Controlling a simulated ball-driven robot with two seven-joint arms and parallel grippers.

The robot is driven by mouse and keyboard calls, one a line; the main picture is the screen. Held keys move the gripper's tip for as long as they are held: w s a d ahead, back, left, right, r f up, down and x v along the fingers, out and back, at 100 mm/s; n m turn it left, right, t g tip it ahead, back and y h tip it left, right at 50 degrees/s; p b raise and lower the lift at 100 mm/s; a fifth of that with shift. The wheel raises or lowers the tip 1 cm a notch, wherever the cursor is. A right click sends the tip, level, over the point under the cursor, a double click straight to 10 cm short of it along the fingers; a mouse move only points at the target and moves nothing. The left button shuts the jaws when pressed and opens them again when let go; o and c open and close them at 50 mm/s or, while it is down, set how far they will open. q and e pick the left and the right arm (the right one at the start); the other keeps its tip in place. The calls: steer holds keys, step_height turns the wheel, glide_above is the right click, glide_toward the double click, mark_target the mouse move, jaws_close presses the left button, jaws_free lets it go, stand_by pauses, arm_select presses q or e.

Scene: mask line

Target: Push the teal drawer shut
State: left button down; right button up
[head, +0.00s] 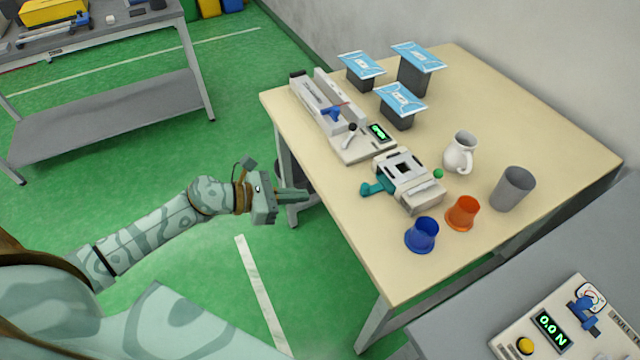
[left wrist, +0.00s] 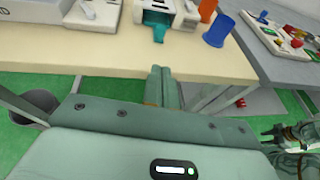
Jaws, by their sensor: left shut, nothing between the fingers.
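The teal drawer (head: 374,188) sticks out of the front of a white box-shaped device (head: 408,180) on the beige table, toward the table's near edge. In the left wrist view the drawer (left wrist: 158,27) shows below the white device (left wrist: 165,8), near the table edge. My left gripper (head: 300,196) is shut and empty, off the table's left side and apart from the drawer. In the left wrist view its closed fingers (left wrist: 162,84) point toward the table edge below the drawer. My right gripper (left wrist: 275,138) seems to show small at the lower right; its jaws are unclear.
A blue cup (head: 422,235), an orange cup (head: 463,212), a grey cup (head: 513,189) and a white jug (head: 460,152) stand near the device. A long machine (head: 340,115) lies behind it. Masks rest on grey stands (head: 415,70). The beige table edge (head: 335,215) lies between gripper and drawer.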

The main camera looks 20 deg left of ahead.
arm_select(q)
glide_toward(362, 185)
steer(key=w+d+f, duration=0.2)
steer(key=d+f, duration=0.1)
steer(key=shift+w+d, duration=0.25)
steer(key=shift+w, duration=0.1)
steer(key=shift+w+d+f, duration=0.1)
steer(key=shift+w+d, duration=0.3)
steer(key=shift+d, duration=0.15)
arm_select(e)
steer(key=shift+w+f, duration=0.15)
steer(key=shift+w, duration=0.2)
arm_select(q)
steer(key=shift+w, duration=0.1)
steer(key=shift+w+d+b, duration=0.65)
steer(key=shift+w+d, duration=0.2)
steer(key=shift+w, duration=0.25)
arm_select(e)
steer(key=shift+s+f, duration=0.3)
steer(key=shift+f, duration=0.1)
arm_select(q)
steer(key=shift+a, duration=0.1)
